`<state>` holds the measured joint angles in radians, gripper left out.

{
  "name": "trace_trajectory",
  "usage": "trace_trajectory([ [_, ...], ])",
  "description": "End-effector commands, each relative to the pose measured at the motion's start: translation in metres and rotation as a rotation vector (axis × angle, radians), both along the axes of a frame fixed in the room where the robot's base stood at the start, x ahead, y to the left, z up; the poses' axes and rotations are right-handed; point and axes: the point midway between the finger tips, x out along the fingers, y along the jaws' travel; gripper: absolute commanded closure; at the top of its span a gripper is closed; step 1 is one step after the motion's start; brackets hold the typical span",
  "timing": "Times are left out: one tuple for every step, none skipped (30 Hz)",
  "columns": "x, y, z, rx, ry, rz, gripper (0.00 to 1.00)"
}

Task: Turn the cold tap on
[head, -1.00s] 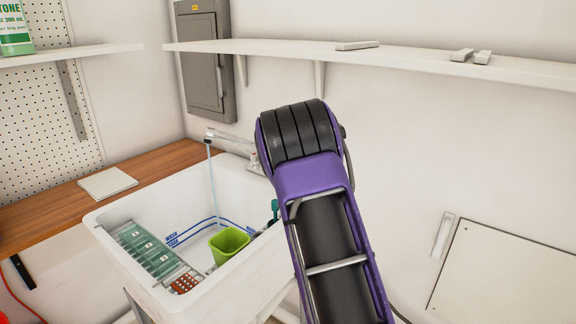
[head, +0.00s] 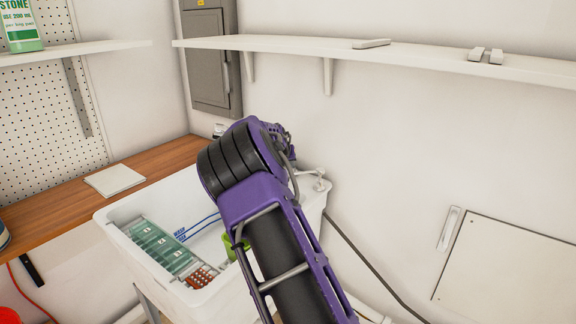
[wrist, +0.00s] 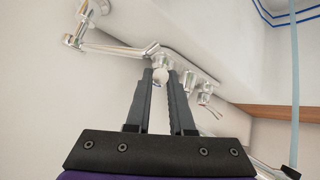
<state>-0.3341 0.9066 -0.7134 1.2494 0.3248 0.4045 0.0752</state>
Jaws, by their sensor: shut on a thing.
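My gripper (wrist: 160,82) is at the chrome tap fittings on the wall side of the white sink (head: 118,228). In the wrist view its fingers are shut on a small round-ended tap handle (wrist: 160,75). I cannot read any hot or cold mark on it. A second chrome fitting (wrist: 205,90) sits to its right, and a chrome arm (wrist: 115,49) reaches left. A thin water stream (wrist: 295,80) runs at the right of the wrist view. In the head view my arm hides the gripper and most of the taps; one tap part (head: 317,180) shows.
A wooden counter (head: 60,214) is at left. A white shelf (head: 440,58) overhangs the wall. A dark hose (head: 375,268) hangs at right.

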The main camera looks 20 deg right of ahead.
Motion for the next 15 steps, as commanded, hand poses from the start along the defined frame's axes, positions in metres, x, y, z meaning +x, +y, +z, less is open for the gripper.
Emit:
trace_trajectory([
  [-0.0005, -0.0002, -0.0013, 0.0, 0.003, -0.002, 1.0],
  [-0.0005, -0.0002, -0.0014, 0.0, 0.003, -0.002, 1.0],
  [-0.0005, -0.0002, -0.0014, 0.0, 0.003, -0.002, 1.0],
  [-0.0005, -0.0002, -0.0014, 0.0, 0.003, -0.003, 1.0],
  [-0.0006, -0.0003, -0.0014, 0.0, 0.003, -0.002, 1.0],
  [-0.0006, -0.0003, -0.0014, 0.0, 0.004, -0.002, 1.0],
  [-0.0006, -0.0003, -0.0014, 0.0, 0.004, -0.002, 1.0],
  [-0.0006, -0.0003, -0.0016, 0.0, 0.004, -0.002, 1.0],
  [-0.0006, -0.0003, -0.0016, 0.0, 0.004, -0.002, 1.0],
  [-0.0006, -0.0002, -0.0016, 0.0, 0.004, -0.002, 1.0],
  [-0.0006, -0.0002, -0.0016, 0.0, 0.004, -0.002, 0.76],
  [-0.0006, -0.0002, -0.0016, 0.0, 0.004, -0.002, 0.68],
  [-0.0006, -0.0002, -0.0014, 0.0, 0.004, -0.002, 0.63],
  [-0.0005, -0.0002, -0.0014, 0.0, 0.003, -0.002, 0.57],
  [-0.0005, -0.0002, -0.0012, 0.0, 0.003, -0.001, 0.5],
])
